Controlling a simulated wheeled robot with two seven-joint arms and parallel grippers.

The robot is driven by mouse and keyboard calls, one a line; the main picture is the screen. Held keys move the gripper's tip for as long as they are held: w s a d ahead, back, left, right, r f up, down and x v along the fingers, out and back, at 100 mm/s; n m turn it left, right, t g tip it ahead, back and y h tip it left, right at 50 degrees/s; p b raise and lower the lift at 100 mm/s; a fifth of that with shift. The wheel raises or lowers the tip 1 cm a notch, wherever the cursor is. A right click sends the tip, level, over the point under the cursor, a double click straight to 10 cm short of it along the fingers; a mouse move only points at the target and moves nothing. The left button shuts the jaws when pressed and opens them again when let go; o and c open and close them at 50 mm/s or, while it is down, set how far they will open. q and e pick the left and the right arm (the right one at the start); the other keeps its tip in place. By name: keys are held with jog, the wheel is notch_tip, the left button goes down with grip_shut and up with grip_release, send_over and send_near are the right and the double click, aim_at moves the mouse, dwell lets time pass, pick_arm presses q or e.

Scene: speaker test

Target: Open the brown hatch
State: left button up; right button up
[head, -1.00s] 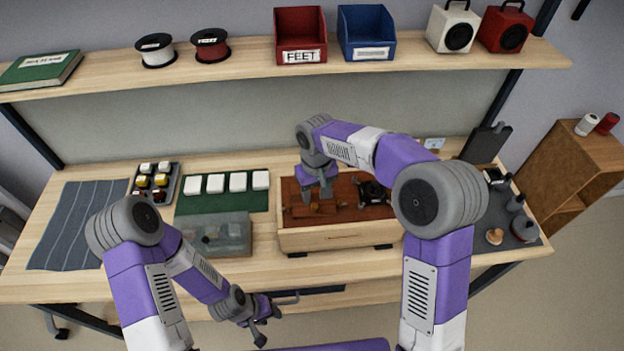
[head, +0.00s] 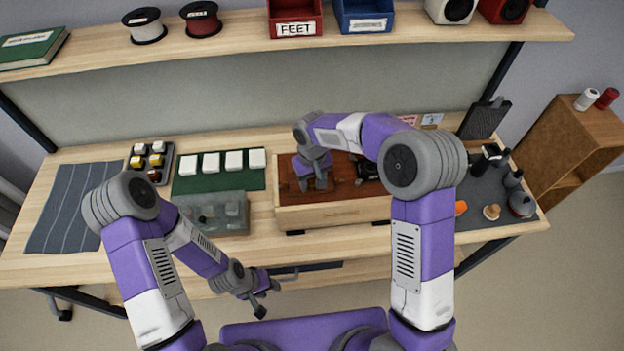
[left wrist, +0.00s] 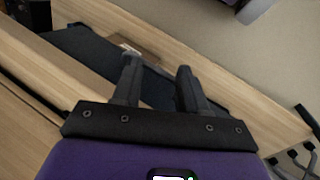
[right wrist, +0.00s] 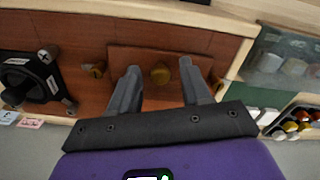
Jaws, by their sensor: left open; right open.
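The brown hatch (right wrist: 147,55) is a reddish-brown board set in the brown top panel of a light wooden box (head: 335,216). A brass knob (right wrist: 160,74) shows on it in the right wrist view, with another brass fitting (right wrist: 95,69) beside it. The hatch looks closed. My right gripper (right wrist: 159,68) is open, its fingers pointing at the hatch on either side of the knob; whether they touch is unclear. In the head view this gripper (head: 314,184) hides most of the hatch. My left gripper (head: 269,296) is open and empty in front of the table's front edge.
A black fixture (right wrist: 30,78) sits on the panel beside the hatch. Left of the box are a translucent case (head: 215,213), a green mat with white blocks (head: 247,184) and a button tray (head: 150,163). A grey mat (head: 478,217) with several items lies right.

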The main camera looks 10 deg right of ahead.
grip_shut()
jog(key=r+g+p, duration=0.1)
jog(key=p, duration=0.1)
jog(key=w+r+p, duration=0.1)
jog(key=p, duration=0.1)
jog(key=r+g+p, duration=0.1)
jog(key=p, duration=0.1)
jog(key=shift+w+g+p, duration=0.25)
jog(key=shift+g+p, duration=0.05)
jog(key=shift+w+r+p, duration=0.4)
jog(key=shift+r+p, duration=0.1)
jog(key=shift+p, duration=0.05)
jog(key=shift+w+r+p, duration=0.3)
jog(key=shift+w+r, duration=0.15)
jog(key=shift+r, duration=0.1)
jog(key=shift+w+r+p, duration=0.4)
jog(key=shift+w+r, duration=0.2)
jog(key=shift+w, duration=0.15)
jog(key=shift+w+d, duration=0.1)
